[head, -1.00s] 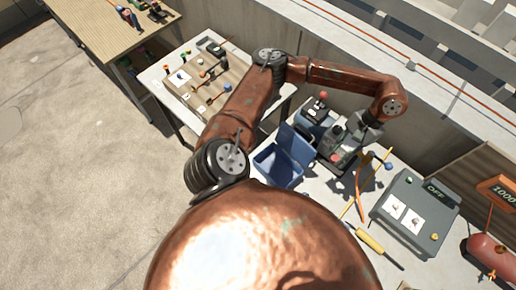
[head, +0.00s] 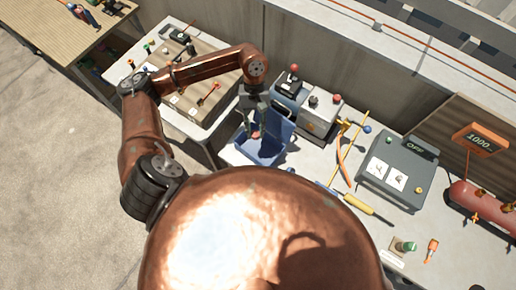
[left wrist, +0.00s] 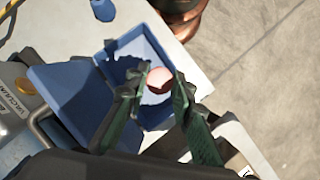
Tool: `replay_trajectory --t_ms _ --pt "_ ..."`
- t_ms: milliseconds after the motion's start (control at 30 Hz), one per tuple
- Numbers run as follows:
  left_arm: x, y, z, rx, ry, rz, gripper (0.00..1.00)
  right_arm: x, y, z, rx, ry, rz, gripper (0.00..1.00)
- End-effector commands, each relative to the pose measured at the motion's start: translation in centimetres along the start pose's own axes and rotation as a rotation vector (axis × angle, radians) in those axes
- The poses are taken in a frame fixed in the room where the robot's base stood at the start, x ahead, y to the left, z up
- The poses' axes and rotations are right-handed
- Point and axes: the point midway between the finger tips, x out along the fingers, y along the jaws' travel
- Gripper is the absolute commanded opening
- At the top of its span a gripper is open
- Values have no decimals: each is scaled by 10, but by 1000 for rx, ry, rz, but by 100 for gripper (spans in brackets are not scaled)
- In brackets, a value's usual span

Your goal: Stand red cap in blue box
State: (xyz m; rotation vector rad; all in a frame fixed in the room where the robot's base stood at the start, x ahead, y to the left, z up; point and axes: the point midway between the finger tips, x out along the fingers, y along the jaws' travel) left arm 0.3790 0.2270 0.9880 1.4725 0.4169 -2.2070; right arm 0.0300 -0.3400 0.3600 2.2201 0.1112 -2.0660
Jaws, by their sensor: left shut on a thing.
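The blue box (head: 268,153) stands open on the grey-white table, its lid tipped back; it also shows in the left wrist view (left wrist: 113,48). My left gripper (head: 256,133) points down over the box. In the left wrist view its green fingers (left wrist: 158,88) are shut on the red cap (left wrist: 159,77), which looks pale pinkish red in the light. The cap is over the box opening; how far above the floor I cannot tell. In the head view the cap is mostly hidden between the fingers. My right gripper is not in view.
A grey vacuum pump (head: 318,117) with a red knob stands right behind the box. A grey OFF unit (head: 397,170), a yellow-handled tool (head: 368,208) and a red tank (head: 480,200) lie further right. Another table (head: 165,75) with small parts is at left.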

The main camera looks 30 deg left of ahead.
Motion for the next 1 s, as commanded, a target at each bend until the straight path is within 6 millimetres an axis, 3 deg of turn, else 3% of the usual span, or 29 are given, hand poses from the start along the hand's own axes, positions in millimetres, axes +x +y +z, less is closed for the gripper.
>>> replay_trajectory --t_ms 100,400,733,1000 --pt "16 -20 5 -180 -3 70 12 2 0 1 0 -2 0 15" --pt "35 -63 18 -590 1 238 12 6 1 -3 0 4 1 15" --pt "42 -102 38 -950 2 386 12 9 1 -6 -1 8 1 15" --pt "42 -119 54 -1120 1 459 12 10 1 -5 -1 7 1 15"
